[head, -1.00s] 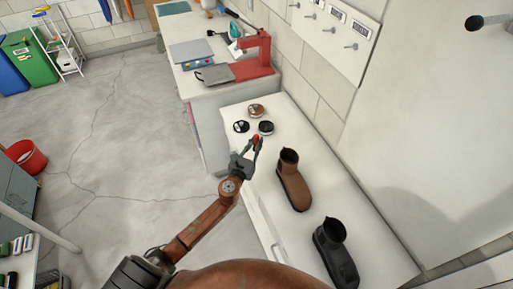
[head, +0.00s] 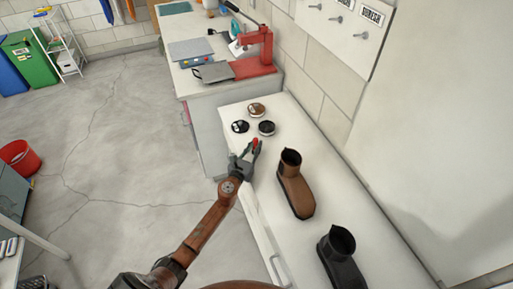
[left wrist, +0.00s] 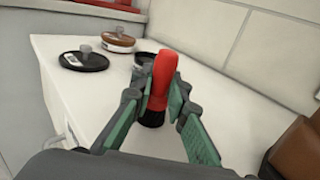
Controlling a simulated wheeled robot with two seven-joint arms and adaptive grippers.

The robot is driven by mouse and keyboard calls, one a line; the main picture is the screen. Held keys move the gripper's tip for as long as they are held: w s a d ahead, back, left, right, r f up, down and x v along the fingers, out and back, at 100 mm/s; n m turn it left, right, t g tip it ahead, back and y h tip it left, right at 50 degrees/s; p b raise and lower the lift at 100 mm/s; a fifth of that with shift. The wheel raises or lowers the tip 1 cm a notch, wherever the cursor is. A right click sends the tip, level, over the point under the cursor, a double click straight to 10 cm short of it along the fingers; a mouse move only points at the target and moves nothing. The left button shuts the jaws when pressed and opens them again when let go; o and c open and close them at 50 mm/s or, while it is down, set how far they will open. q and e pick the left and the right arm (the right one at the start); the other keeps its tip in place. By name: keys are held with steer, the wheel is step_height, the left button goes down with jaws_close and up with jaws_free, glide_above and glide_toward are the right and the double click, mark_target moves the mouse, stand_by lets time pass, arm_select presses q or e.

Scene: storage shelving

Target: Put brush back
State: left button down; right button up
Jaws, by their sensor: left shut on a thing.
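The brush, with a red handle and dark bristles, shows upright in the left wrist view (left wrist: 163,82), bristles downward. My left gripper (head: 252,148) is shut on the brush, and its green-padded fingers also show on both sides of it in the left wrist view (left wrist: 164,100). I cannot tell whether the bristles touch the counter. My right gripper is not in view.
Several round polish tins, including a brown one (head: 256,110) and a black one (head: 240,127), sit beyond the gripper. A brown boot (head: 296,190) and a black boot (head: 338,255) stand to the right. A red press (head: 260,50) stands on the farther bench.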

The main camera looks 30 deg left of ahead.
arm_select(q)
steer(key=shift+r, duration=0.1)
steer(key=c, duration=1.9)
jaws_free()
steer(key=shift+f, duration=0.2)
steer(key=shift+r, duration=0.25)
steer(key=s, duration=0.4)
steer(key=s+p, duration=0.1)
steer(key=s, duration=0.7)
steer(key=shift+d, duration=0.35)
